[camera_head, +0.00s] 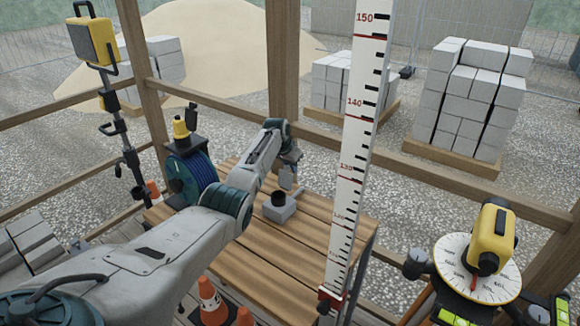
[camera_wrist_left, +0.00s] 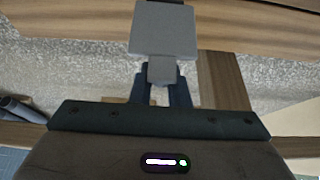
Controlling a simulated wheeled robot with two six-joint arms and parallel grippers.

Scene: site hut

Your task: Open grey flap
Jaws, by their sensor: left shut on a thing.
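The grey flap (camera_wrist_left: 163,30) is a flat plate with a narrow tab, seen in the left wrist view. My left gripper (camera_wrist_left: 162,85) is shut on that tab, one dark finger on each side. In the head view my left gripper (camera_head: 290,157) is above the wooden table, and the flap (camera_head: 286,178) stands steeply below its fingers. A small grey box (camera_head: 279,213) with a dark round top sits on the table just below the flap. The joint between flap and box is too small to make out. My right gripper is not in view.
The slatted wooden table (camera_head: 262,258) has free room in front. A tall measuring staff (camera_head: 352,140) stands close to the right. A blue reel (camera_head: 192,175) is at the table's left, a yellow level (camera_head: 491,238) at lower right. Wooden rails (camera_head: 420,178) run behind.

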